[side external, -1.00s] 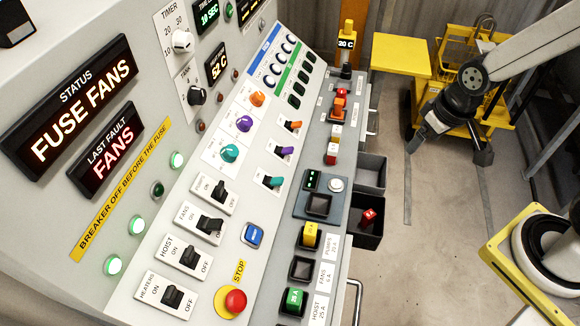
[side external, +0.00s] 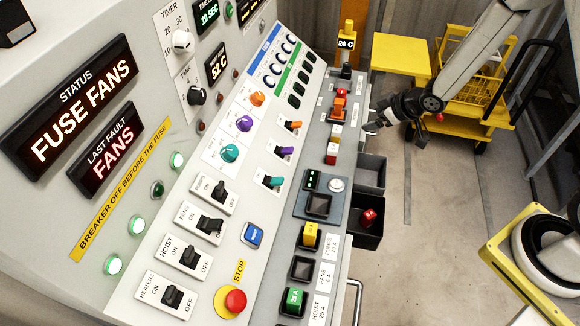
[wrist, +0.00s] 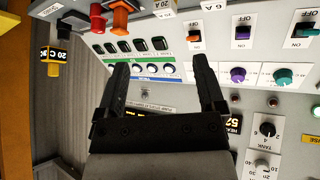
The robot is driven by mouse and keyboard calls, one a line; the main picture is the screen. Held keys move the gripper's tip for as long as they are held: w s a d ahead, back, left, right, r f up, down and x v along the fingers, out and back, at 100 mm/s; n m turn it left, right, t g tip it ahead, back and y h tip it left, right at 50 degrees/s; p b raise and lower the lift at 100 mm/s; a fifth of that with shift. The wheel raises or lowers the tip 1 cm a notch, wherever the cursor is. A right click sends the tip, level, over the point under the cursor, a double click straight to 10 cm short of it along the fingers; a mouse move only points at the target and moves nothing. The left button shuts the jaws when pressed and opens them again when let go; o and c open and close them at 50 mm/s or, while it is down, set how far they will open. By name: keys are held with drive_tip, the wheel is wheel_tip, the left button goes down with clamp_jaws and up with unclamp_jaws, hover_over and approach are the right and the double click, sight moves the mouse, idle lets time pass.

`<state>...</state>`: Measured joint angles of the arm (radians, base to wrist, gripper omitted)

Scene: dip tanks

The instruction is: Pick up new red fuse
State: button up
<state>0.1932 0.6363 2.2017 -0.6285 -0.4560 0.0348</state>
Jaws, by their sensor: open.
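Another red fuse (side external: 370,217) lies in the black bin. The wrist view shows a red part (wrist: 97,20) and an orange handle (wrist: 120,18) at the top; the small red fuse cannot be made out there.
An empty socket (side external: 301,269) labelled FANS lies between a yellow fuse (side external: 310,235) and a green fuse (side external: 294,300). A tester (side external: 318,205) has an empty socket. A grey bin (side external: 371,172) hangs beside the panel. A yellow cart (side external: 470,120) stands behind my arm.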

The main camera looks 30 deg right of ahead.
sight(333, 153)
drive_tip(key=a+f+n+t+y, duration=0.1)
drive_tip(key=a+f+n+y, duration=0.2)
drive_tip(key=f+y, duration=0.4)
drive_tip(key=shift+f+n+t+y, duration=0.3)
drive_tip(key=shift+f+n+y, duration=0.15)
drive_tip(key=shift+f, duration=1.15)
drive_tip(key=shift+a, duration=0.15)
drive_tip(key=shift+x, duration=1.25)
drive_tip(key=shift+x, duration=2.55)
